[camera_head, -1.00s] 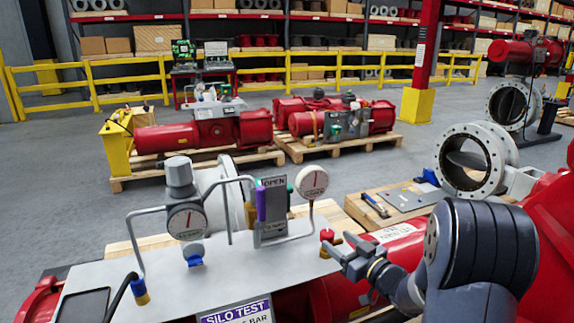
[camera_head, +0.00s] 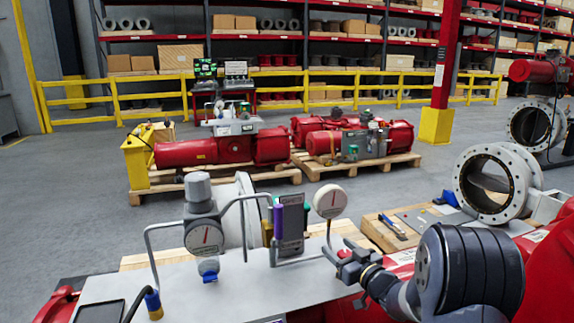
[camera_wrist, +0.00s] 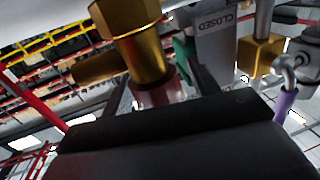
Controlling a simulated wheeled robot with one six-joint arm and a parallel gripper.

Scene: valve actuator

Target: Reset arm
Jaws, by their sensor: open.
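My gripper (camera_head: 347,259) is at the right edge of the grey control panel (camera_head: 245,290), close to the small red valve knob (camera_head: 342,253). In the wrist view its two dark fingers (camera_wrist: 163,95) are spread, with a brass fitting (camera_wrist: 128,38) and a reddish part (camera_wrist: 155,95) in front of and partly between them. I cannot tell whether the fingers touch it. A position indicator (camera_wrist: 222,28) reads CLOSED in the wrist view. A purple lever (camera_head: 278,221) and a blue knob (camera_head: 208,267) also sit on the panel.
Two round gauges, left (camera_head: 204,237) and right (camera_head: 329,201), and bent metal tubes stand above the panel. A large flanged valve ring (camera_head: 470,185) is at the right. Red actuators on pallets (camera_head: 225,180) and a yellow railing (camera_head: 130,107) are behind, with clear floor between.

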